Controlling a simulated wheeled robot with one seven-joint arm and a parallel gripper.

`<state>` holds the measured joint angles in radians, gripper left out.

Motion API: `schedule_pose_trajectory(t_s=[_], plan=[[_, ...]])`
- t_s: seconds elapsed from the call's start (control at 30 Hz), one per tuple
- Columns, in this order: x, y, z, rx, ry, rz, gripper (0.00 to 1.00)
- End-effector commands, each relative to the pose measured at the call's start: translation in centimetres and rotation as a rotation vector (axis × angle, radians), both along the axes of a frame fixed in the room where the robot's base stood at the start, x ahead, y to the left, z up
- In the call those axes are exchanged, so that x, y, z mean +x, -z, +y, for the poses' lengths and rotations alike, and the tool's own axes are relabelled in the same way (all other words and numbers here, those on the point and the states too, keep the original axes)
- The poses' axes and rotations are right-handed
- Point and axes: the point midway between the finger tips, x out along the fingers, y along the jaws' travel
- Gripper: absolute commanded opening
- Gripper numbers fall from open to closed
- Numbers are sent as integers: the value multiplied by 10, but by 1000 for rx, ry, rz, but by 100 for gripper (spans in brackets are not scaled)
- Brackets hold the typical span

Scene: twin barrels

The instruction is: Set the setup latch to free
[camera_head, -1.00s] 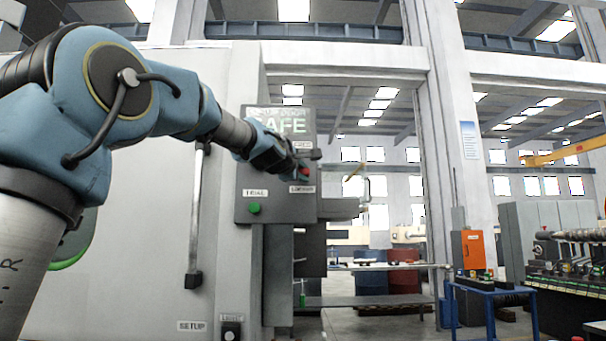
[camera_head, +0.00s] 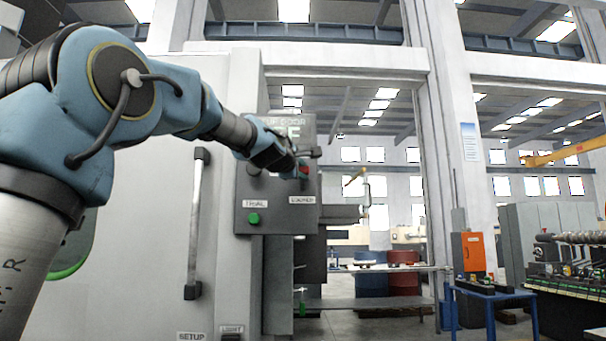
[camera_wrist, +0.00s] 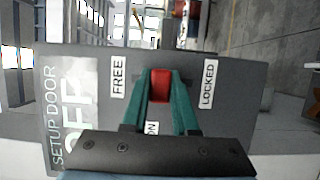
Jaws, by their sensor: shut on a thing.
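The setup latch's red knob (camera_wrist: 160,86) sits between the FREE label (camera_wrist: 118,77) and the LOCKED label (camera_wrist: 208,83) in the wrist view, near midway. My gripper (camera_wrist: 160,92) has teal fingers shut on the knob from both sides. In the head view, my gripper (camera_head: 303,168) is at the right part of the grey control panel (camera_head: 275,222), above its LOCKED label (camera_head: 302,200). The arm hides the FREE label there. The panel's screen (camera_wrist: 75,115) reads SETUP DOOR OFF in the wrist view and is partly covered in the head view.
A green button (camera_head: 254,218) sits below the TRIAL label at the panel's lower left. A long door handle (camera_head: 196,225) stands on the white cabinet to the left. A blue table (camera_head: 490,293) stands at the right, clear of the arm.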

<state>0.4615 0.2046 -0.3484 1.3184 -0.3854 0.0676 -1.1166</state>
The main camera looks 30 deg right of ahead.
Motion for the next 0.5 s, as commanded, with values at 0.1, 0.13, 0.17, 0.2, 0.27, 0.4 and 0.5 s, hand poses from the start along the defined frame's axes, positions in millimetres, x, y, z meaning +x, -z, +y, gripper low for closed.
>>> schedule_pose_trajectory(t_s=[0.1, 0.13, 0.17, 0.2, 0.27, 0.4, 0.5], plan=[[-1, -26, -1, -1, 1, -1, 0], [-1, -29, 0, -1, 1, -1, 0], [0, -30, 0, -1, 0, -1, 0], [0, -31, 0, -1, 0, -1, 0], [0, -32, 0, -2, 0, -2, 0], [0, -32, 1, -4, -1, -5, 0], [-1, -33, 1, -5, -2, -6, 0]])
